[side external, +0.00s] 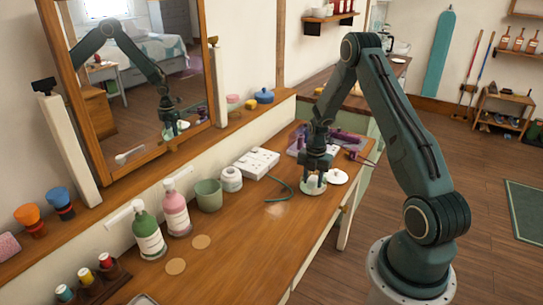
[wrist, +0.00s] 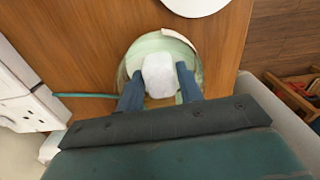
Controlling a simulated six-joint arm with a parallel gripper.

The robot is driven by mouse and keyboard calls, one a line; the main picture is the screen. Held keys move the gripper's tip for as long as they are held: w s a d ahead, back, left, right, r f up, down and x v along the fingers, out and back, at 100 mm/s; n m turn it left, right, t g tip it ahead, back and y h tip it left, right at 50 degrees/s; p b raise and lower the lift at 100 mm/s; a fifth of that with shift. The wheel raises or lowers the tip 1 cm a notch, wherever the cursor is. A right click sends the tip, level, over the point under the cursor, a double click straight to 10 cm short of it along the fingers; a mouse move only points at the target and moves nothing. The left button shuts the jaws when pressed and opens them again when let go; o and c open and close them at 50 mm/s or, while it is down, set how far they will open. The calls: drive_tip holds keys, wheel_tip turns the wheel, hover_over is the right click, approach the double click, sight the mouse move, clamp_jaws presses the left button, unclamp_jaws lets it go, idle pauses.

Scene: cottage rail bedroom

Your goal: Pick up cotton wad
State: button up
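The white cotton wad (wrist: 160,74) sits within the outline of a round, pale green glass jar (wrist: 137,55) in the wrist view. My gripper (wrist: 160,80) points down into the jar, with one dark finger on each side of the wad. The fingers are apart and very near the wad's sides; I cannot tell whether they press on it. In the side view my gripper (side external: 315,178) is over the jar (side external: 312,190) on the wooden counter, and the wad shows only as a small white patch between the fingers.
A round white lid (side external: 337,177) lies right beside the jar. A white power strip (side external: 256,162) with a green cord, a white jar (side external: 231,179), a green cup (side external: 208,195) and pump bottles (side external: 176,212) stand to the left. Purple items (side external: 346,142) lie behind. The front counter is mostly clear.

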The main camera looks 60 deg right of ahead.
sight(313, 178)
drive_tip(key=c, duration=0.6)
drive_tip(key=shift+r, duration=0.2)
wheel_tip(313, 178, up, 20)
drive_tip(key=shift+f, duration=0.15)
idle(0.4)
idle(0.4)
